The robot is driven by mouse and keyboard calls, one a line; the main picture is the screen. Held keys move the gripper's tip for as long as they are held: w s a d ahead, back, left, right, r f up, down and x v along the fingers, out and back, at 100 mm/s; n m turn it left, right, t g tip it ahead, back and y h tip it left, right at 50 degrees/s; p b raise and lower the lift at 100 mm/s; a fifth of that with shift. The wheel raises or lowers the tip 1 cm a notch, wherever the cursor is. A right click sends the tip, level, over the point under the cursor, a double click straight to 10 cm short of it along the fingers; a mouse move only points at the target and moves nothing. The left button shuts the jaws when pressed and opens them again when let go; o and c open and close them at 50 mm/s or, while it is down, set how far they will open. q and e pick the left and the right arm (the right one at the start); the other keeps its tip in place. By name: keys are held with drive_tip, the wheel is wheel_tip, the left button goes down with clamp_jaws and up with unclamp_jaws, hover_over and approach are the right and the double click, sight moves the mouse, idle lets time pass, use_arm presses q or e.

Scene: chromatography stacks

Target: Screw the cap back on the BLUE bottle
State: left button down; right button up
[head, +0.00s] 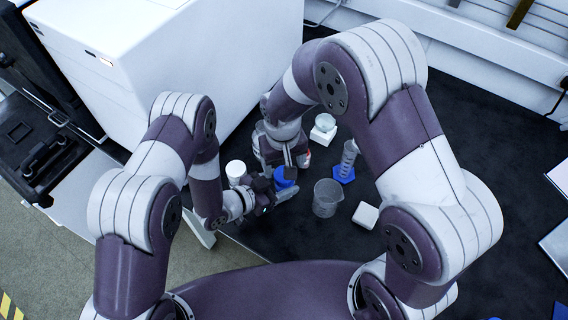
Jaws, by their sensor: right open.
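A blue round thing (285,178), which looks like the blue bottle or its cap, sits between my two grippers. Most of it is hidden, so I cannot tell whether a cap is on it. My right gripper (287,163) points down just above and behind it, with open jaws. My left gripper (266,196) comes in from the left, close against the blue thing's lower left side. Its fingers are dark and small, and I cannot tell if they grip it.
A white-topped container (235,169) stands left of the grippers. A clear beaker (327,198), a white block (366,215), a blue-based cylinder (347,165) and a small white device with a dish (323,129) stand to the right. A large white machine (170,60) is behind left.

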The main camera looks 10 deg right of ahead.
sight(285, 184)
drive_tip(key=shift+c, duration=1.4)
wheel_tip(285, 184, up, 3)
drive_tip(key=shift+a+f+n, duration=0.1)
drive_tip(key=shift+n, duration=1.1)
drive_tip(key=shift+s+r+n, duration=0.1)
drive_tip(key=shift+r+n, duration=0.3)
drive_tip(key=shift+n, duration=0.1)
drive_tip(key=shift+w+f, duration=0.2)
drive_tip(key=shift+f, duration=3.85)
